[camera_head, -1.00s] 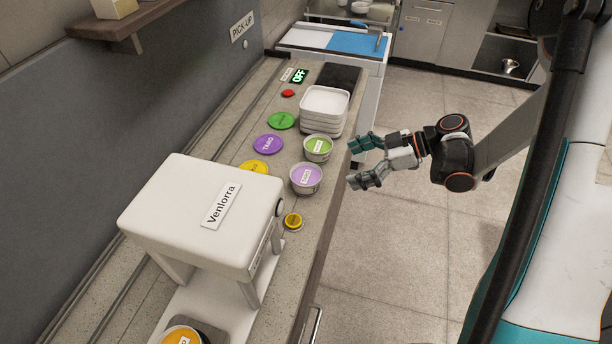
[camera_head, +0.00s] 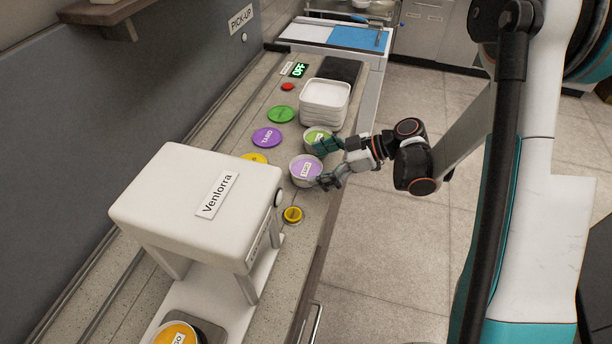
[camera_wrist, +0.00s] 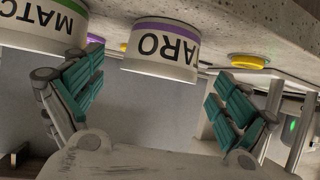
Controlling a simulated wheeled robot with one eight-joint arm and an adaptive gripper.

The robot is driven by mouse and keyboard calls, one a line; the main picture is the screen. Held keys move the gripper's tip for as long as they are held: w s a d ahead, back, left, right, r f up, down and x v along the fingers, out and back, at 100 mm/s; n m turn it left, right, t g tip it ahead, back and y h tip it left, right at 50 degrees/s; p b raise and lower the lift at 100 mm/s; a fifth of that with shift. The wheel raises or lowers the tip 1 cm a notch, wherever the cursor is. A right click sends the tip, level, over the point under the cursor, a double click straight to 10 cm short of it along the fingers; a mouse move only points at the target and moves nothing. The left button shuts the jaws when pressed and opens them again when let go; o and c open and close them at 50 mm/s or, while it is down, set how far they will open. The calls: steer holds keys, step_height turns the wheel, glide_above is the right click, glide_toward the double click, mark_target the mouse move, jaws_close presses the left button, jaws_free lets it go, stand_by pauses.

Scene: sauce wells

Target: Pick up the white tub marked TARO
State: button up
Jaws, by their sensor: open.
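The white tub marked TARO (camera_head: 304,172) has a purple top and stands on the counter near its front edge. It also shows in the wrist view (camera_wrist: 160,50), upside down, between the two fingers and beyond their tips. My gripper (camera_head: 325,165) is open at the tub's right side, its fingers pointing at it. In the wrist view my gripper (camera_wrist: 155,95) has its teal pads well apart with nothing held. In the head view the fingers partly cover the tub's right edge; contact cannot be told.
A green-topped tub marked MATC (camera_wrist: 40,30) stands close beside one finger and shows in the head view (camera_head: 315,136). Stacked white trays (camera_head: 325,102) stand behind it. The white Venlorra machine (camera_head: 200,205) and a yellow button (camera_head: 292,214) are nearer. Flat purple (camera_head: 267,137) and green discs (camera_head: 281,114) lie left.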

mark_target(306, 168)
steer(key=b+x, duration=0.1)
steer(key=x, duration=0.2)
steer(key=shift+w+a, duration=0.1)
steer(key=shift+a, duration=0.15)
steer(key=c, duration=1.3)
steer(key=shift+r, duration=0.15)
